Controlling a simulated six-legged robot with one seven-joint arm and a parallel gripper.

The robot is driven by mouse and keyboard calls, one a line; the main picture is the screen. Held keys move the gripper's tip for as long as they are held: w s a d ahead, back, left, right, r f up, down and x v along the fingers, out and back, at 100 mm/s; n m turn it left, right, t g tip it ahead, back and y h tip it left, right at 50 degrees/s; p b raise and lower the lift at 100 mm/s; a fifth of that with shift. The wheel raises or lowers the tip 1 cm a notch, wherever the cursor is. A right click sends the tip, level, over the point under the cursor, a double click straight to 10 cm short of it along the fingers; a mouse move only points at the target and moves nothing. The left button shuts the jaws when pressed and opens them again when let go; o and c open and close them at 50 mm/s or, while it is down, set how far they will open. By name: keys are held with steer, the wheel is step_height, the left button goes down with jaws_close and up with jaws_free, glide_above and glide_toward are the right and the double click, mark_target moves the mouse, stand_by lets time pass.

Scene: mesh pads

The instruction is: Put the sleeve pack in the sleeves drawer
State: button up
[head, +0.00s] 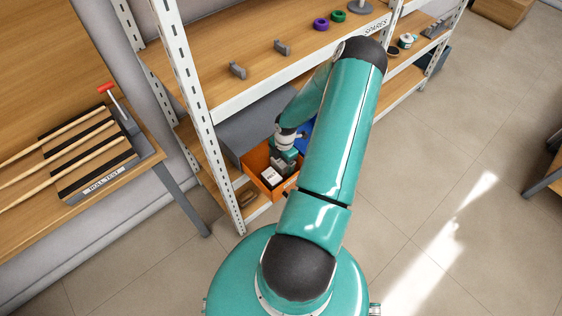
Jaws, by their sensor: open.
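An orange drawer (255,161) is pulled out from a grey cabinet on the lower shelf of the white rack. I cannot read a label on it, so I cannot confirm it is the sleeves drawer. A small white-topped pack (270,177) lies inside it, near its front; this may be the sleeve pack. My gripper (288,163) points down into the drawer, just behind and right of the pack. It is open, and its fingertips are small and partly hidden. Whether it touches the pack cannot be told.
A blue bin or drawer (306,128) shows partly behind my arm. The rack's white upright (205,120) stands left of the orange drawer. Grey brackets (237,70) and purple and green rings (321,24) sit on the upper shelf.

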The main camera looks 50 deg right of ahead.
step_height(320, 180, up, 12)
steer(key=d, duration=0.1)
steer(key=shift+s+d+r, duration=0.15)
steer(key=shift+d, duration=0.05)
stand_by(0.4)
